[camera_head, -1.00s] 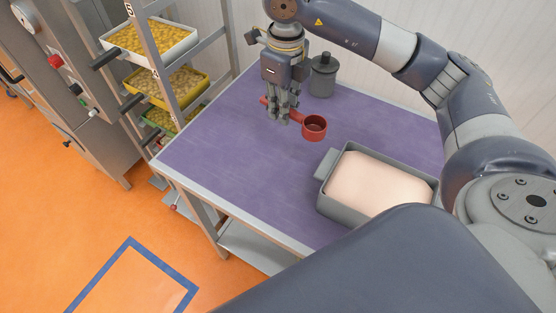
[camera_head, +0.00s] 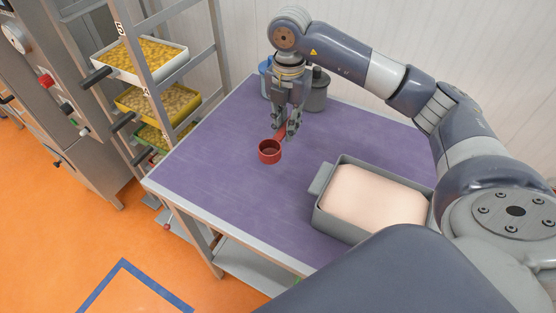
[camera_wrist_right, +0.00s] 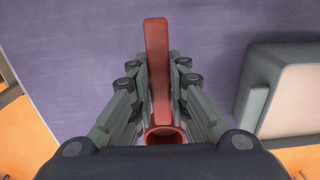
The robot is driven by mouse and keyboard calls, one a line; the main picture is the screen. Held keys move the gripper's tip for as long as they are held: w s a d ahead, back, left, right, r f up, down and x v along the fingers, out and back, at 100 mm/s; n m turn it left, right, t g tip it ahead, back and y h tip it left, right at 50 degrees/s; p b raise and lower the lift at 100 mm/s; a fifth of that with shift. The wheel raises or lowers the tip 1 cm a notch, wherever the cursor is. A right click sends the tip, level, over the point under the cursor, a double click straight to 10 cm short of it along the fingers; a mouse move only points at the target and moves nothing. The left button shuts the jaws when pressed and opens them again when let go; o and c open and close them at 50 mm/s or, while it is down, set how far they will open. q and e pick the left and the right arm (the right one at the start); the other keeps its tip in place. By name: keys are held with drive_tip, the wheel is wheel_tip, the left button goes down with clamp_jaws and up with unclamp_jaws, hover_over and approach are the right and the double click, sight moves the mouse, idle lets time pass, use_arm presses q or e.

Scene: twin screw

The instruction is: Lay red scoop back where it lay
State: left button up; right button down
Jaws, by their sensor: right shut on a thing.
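The red scoop (camera_head: 270,152) is in my right gripper (camera_head: 287,130), which is shut on its handle. In the head view its round cup hangs in front of the fingers, over the purple table top. In the right wrist view the red handle (camera_wrist_right: 157,60) runs up between the fingers (camera_wrist_right: 158,90), with part of the cup (camera_wrist_right: 163,134) low in the picture. I cannot tell whether the scoop touches the table. My left gripper is not in view.
A grey tub with pale contents (camera_head: 318,216) stands on the purple table (camera_head: 215,165) at the right. A grey lidded jar (camera_head: 318,92) and a blue container (camera_head: 265,78) stand behind the gripper. A rack with trays (camera_head: 140,60) is at the left. The table's left part is clear.

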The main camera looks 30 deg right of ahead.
sight(286, 155)
wheel_tip(286, 155, down, 8)
drive_tip(key=shift+r+p, duration=0.25)
drive_tip(key=shift+p, duration=0.55)
drive_tip(key=shift+f, duration=0.2)
drive_tip(key=shift+f, duration=0.1)
drive_tip(key=c, duration=1.5)
unclamp_jaws()
drive_tip(key=shift+c, duration=0.2)
wheel_tip(286, 155, up, 11)
drive_tip(key=b, duration=0.3)
drive_tip(key=shift+r, duration=0.65)
